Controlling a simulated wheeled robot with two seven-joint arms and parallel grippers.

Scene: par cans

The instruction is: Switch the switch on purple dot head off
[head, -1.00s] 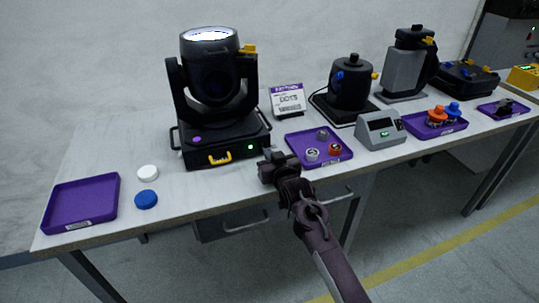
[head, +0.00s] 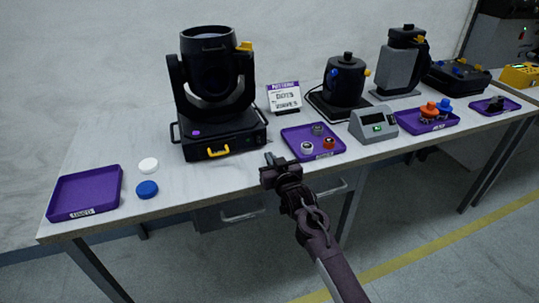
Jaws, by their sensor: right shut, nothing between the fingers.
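The black moving head light (head: 212,75) stands on the table at the left. Its base (head: 222,135) carries a purple dot (head: 196,133) and a yellow handle (head: 218,151) on the front. The lens at the top is dark, and no green light shows on the base front. The switch itself is too small to make out. My right gripper (head: 269,160) is shut and empty, just in front of the base's right front corner, apart from it. My left gripper is not in view.
A purple tray (head: 295,136) with several small knobs lies right of my right gripper. A grey box with a green display (head: 376,127) stands beyond it. An empty purple tray (head: 85,192), a white cap (head: 148,166) and a blue cap (head: 147,190) lie at the left.

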